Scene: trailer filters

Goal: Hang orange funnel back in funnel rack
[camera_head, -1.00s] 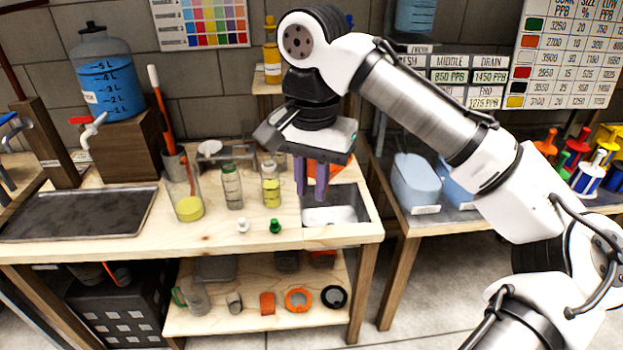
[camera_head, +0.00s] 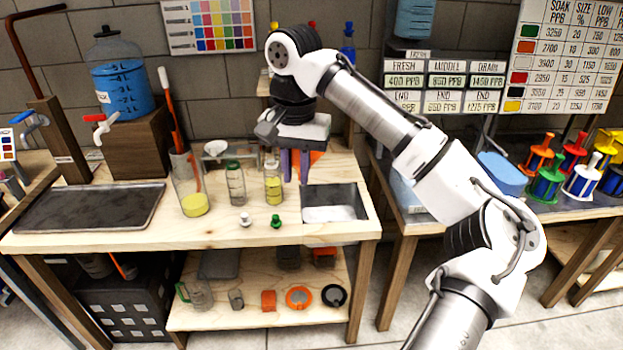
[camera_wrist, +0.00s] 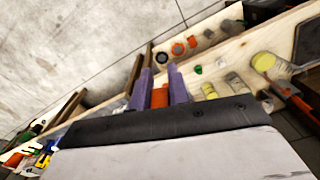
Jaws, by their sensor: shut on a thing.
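My gripper (camera_head: 294,172) points down over the back of the wooden workbench, behind and left of the sink basin. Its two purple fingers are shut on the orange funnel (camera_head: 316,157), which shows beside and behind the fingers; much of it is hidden. In the wrist view the funnel (camera_wrist: 159,98) shows as an orange patch between the fingers. A white funnel-like piece (camera_head: 215,147) sits in a low frame at the back of the bench, left of my gripper. This may be the funnel rack; bottles and my gripper hide part of it.
White (camera_head: 245,220) and green (camera_head: 277,221) stoppers lie near the bench edge. The sink basin (camera_head: 345,200) is to the right. A blue-filled jug (camera_head: 120,85) stands left.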

